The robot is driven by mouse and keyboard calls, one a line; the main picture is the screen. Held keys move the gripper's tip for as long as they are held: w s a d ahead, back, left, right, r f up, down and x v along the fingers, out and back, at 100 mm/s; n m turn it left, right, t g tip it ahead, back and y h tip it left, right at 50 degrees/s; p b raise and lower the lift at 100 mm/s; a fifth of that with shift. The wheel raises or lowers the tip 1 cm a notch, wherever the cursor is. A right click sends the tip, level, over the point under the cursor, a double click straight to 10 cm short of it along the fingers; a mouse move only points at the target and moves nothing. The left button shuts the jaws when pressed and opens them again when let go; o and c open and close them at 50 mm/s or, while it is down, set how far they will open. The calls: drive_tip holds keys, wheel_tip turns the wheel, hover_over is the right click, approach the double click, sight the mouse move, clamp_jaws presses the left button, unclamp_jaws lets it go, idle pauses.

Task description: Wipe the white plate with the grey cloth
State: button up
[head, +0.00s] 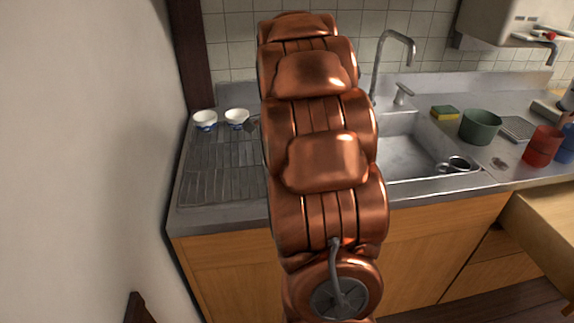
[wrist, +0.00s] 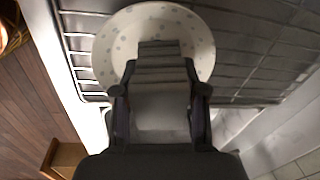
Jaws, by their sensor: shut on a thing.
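The white plate (wrist: 112,40), with small grey specks, shows face-on in the wrist view, over the ribbed grey drainboard (wrist: 268,45). My gripper (wrist: 159,62) reaches over its middle and hides its centre and lower part. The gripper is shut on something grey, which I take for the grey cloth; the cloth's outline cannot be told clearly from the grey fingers. Whether it touches the plate cannot be told. In the head view my copper arm hides the gripper, the plate and the cloth.
Right of my arm are the sink (head: 400,150) with a mug (head: 455,165), the faucet (head: 385,60), a sponge (head: 444,112), a green pot (head: 480,126) and a red cup (head: 542,145). A wall rises close on the left.

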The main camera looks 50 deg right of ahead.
drive_tip(key=n, duration=0.4)
drive_tip(key=shift+a+f+y, duration=0.1)
drive_tip(key=shift+y, duration=0.2)
drive_tip(key=n, duration=0.6)
drive_tip(key=n+y, duration=0.1)
drive_tip(key=n, duration=0.2)
drive_tip(key=shift+s+a+n, duration=0.2)
drive_tip(key=shift+n, duration=0.1)
drive_tip(key=shift+d+m+b, duration=0.1)
drive_tip(key=shift+m+b, duration=0.6)
drive_tip(key=shift+m, duration=0.3)
drive_tip(key=m, duration=0.4)
drive_tip(key=shift+s+d+h+b, duration=0.1)
drive_tip(key=shift+d+h+b, duration=0.05)
drive_tip(key=shift+h+b, duration=0.25)
drive_tip(key=m, duration=0.4)
drive_tip(key=shift+d, duration=0.15)
drive_tip(key=m+p, duration=0.1)
drive_tip(key=m, duration=0.2)
drive_tip(key=shift+d+m+h, duration=0.1)
drive_tip(key=shift+m+h, duration=0.3)
